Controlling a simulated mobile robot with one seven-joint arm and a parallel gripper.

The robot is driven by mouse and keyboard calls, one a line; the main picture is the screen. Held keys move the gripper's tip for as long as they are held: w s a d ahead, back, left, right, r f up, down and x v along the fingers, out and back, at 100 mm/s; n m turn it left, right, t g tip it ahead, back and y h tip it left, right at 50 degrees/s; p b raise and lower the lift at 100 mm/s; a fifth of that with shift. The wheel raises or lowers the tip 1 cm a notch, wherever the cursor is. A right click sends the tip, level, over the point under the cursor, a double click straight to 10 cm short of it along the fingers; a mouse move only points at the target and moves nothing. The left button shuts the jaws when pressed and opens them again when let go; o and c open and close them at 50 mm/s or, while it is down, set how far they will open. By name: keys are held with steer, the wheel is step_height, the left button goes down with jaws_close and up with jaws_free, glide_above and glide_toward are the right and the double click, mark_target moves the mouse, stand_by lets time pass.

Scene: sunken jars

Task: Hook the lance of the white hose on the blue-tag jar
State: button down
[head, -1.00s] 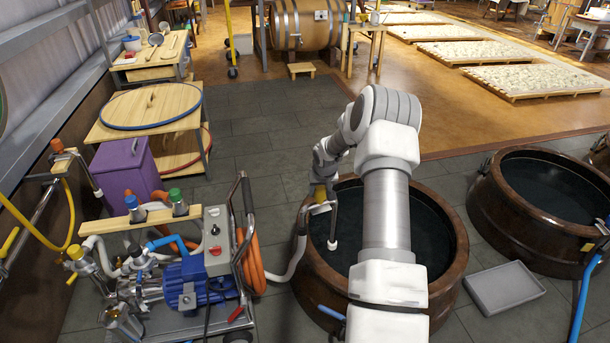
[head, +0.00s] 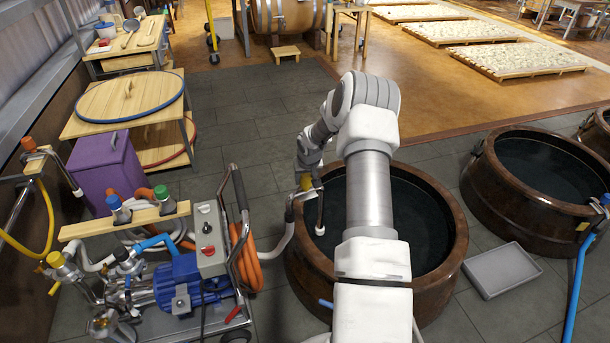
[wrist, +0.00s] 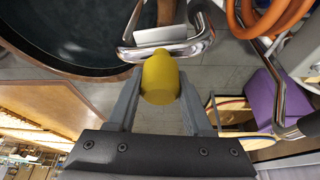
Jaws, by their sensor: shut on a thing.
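The yellow grip of the lance (wrist: 160,78) sits between the fingers of my gripper (wrist: 158,92), which is shut on it. The bent metal tube of the lance shows beyond the grip. In the head view my gripper (head: 306,168) is over the left rim of the near brown jar (head: 446,268). The lance's pale tip (head: 320,229) hangs inside that jar, and the white hose (head: 278,246) runs outside it to the pump cart. I cannot tell whether the lance touches the rim.
The pump cart (head: 208,238) with an orange hose stands close left of the jar. A second jar (head: 478,205) with a blue hose (head: 582,268) stands at the right. A grey tray (head: 500,270) lies between them. The tiled floor behind is clear.

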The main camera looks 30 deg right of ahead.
steer(key=shift+w+f+b, duration=0.1)
steer(key=shift+f+b, duration=5.65)
steer(key=shift+f, duration=6.15)
steer(key=shift+f, duration=0.55)
steer(key=shift+f, duration=0.25)
steer(key=shift+c, duration=2.2)
jaws_free()
steer(key=o, duration=0.4)
steer(key=shift+f, duration=0.1)
steer(key=shift+o, duration=0.2)
step_height(320, 180, up, 12)
steer(key=p, duration=0.6)
steer(key=shift+f, duration=0.2)
